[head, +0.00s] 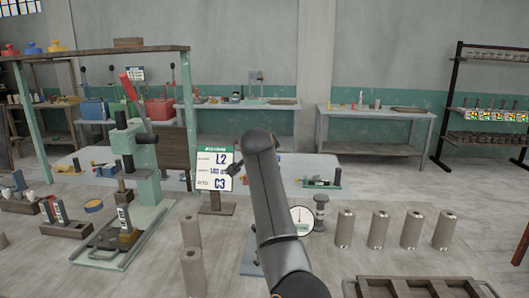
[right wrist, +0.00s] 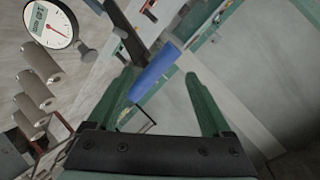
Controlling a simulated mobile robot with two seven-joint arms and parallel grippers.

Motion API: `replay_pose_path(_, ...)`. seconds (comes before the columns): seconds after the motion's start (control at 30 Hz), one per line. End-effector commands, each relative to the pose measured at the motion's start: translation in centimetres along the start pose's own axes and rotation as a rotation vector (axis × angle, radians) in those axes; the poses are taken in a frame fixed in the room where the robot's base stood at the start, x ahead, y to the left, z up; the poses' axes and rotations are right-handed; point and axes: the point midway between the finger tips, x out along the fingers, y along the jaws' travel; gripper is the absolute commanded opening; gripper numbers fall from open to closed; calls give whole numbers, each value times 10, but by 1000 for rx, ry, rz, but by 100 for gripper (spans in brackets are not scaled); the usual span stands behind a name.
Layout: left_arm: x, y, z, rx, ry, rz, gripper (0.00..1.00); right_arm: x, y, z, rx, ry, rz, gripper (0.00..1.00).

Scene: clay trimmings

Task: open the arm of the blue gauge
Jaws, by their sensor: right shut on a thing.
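A round white dial (head: 301,220) with a red needle stands just right of my right arm in the head view; it also shows at the upper left in the right wrist view (right wrist: 50,24). A pale blue plate (head: 250,257) shows low beside my arm. In the right wrist view a blue bar-like handle (right wrist: 147,82) lies slanted between the green fingers of my right gripper (right wrist: 159,75), which is shut on it. Its joint to the gauge is not clear. In the head view my forearm hides this gripper and much of the gauge. My left gripper is not in view.
Several grey cylinders (head: 345,229) stand right of the dial, and more stand left of my arm. A sign board (head: 215,170) stands behind my arm. A green press (head: 140,165) stands at left. A brown tray (head: 415,287) lies at the front right.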

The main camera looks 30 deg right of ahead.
Motion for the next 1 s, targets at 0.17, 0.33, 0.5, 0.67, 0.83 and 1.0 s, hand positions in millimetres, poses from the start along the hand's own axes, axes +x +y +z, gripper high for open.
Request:
replay_pose_path(0.17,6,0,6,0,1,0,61,-36,-12,-3,6,6,-31,70)
replay_pose_path(0.33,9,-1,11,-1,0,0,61,-58,-8,-4,3,8,-22,70)
replay_pose_path(0.5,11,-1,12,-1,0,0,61,-71,-6,-4,2,8,-18,70)
replay_pose_path(0.67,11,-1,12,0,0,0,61,-74,-6,-5,1,8,-15,70)
replay_pose_path(0.83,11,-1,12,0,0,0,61,-73,-5,-5,1,8,-14,70)
replay_pose_path(1.0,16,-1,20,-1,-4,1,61,-74,2,-7,-32,46,-29,52)
